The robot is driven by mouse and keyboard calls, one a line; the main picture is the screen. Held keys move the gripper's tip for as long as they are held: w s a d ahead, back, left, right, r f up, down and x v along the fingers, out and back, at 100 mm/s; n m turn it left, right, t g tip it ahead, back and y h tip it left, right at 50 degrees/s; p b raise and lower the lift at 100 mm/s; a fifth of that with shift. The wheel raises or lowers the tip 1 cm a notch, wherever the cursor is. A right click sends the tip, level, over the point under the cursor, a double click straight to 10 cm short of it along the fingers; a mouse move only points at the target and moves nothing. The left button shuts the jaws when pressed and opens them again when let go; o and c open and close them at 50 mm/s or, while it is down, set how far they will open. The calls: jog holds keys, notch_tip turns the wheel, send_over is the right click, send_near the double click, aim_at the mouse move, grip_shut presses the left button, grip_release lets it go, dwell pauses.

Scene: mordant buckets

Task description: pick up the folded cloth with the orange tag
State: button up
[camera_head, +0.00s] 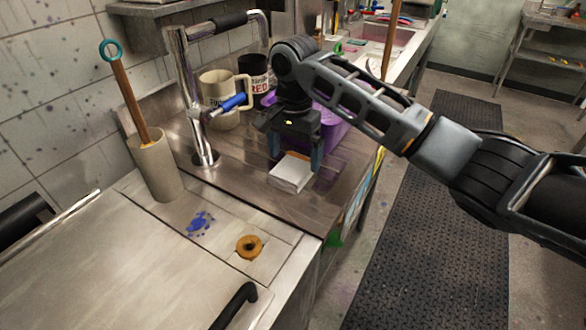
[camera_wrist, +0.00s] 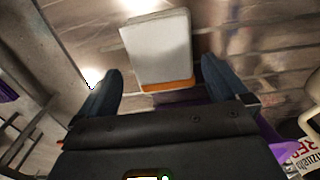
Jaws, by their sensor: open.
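In the wrist view my gripper (camera_wrist: 160,78) is open, with one finger on each side of the cloth's tagged end and a gap at both sides. Nothing is held. Whether the fingertips reach the counter, I cannot tell.
A holder (camera_head: 157,167) with a wooden stick is farther left. Counter in front of the cloth is clear.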

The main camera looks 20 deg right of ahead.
aim_at(293, 166)
jog(key=shift+a+f+p, duration=0.2)
jog(key=shift+f+p, duration=0.1)
jog(key=shift+f, duration=1.8)
jog(key=c, duration=0.8)
